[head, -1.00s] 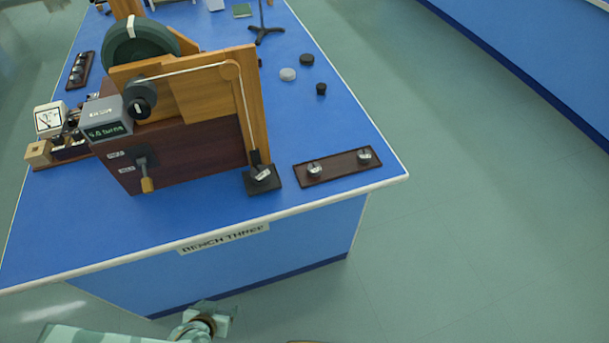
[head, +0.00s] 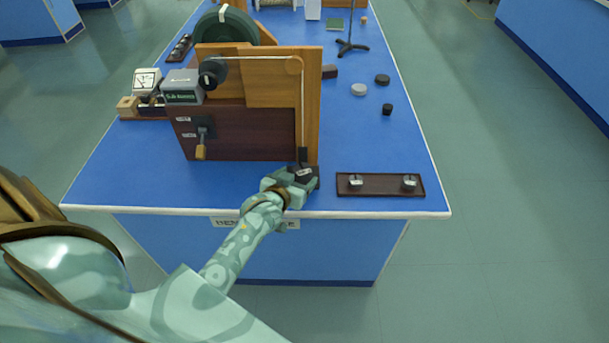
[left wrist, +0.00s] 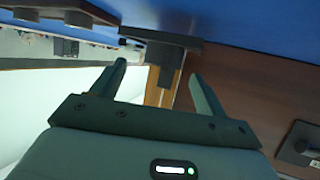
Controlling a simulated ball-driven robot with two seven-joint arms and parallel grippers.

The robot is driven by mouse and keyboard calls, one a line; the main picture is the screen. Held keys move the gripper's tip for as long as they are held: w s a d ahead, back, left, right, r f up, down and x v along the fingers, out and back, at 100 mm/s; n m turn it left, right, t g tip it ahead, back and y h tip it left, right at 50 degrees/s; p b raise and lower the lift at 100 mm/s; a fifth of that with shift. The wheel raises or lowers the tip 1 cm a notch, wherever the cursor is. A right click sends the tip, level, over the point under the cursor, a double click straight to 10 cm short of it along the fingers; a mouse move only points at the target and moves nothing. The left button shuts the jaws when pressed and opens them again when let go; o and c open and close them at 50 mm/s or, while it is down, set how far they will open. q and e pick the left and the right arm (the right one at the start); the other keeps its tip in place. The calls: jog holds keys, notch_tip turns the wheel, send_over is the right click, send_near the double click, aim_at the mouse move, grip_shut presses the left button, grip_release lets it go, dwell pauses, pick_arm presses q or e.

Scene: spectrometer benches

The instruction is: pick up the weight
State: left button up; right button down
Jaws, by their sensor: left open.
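In the left wrist view my left gripper (left wrist: 158,70) is open, and a dark grey block (left wrist: 168,56), which looks like the weight, shows beyond and between the fingertips. I cannot tell whether a finger touches it. My right gripper is not in view.
A dark tray (head: 382,190) with two small metal weights lies to the right. Several dark and grey discs lie farther back.

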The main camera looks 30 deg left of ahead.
aim_at(302, 169)
pick_arm(q)
jog(key=shift+w+a+f, duration=0.1)
jog(key=shift+w+f, duration=0.05)
jog(key=shift+w, duration=0.15)
jog(key=b+x, duration=0.2)
jog(key=x, duration=0.2)
jog(key=shift+w+a+f, duration=0.15)
jog(key=shift+w, duration=0.3)
jog(key=c, duration=1.4)
jog(key=shift+c, duration=0.8)
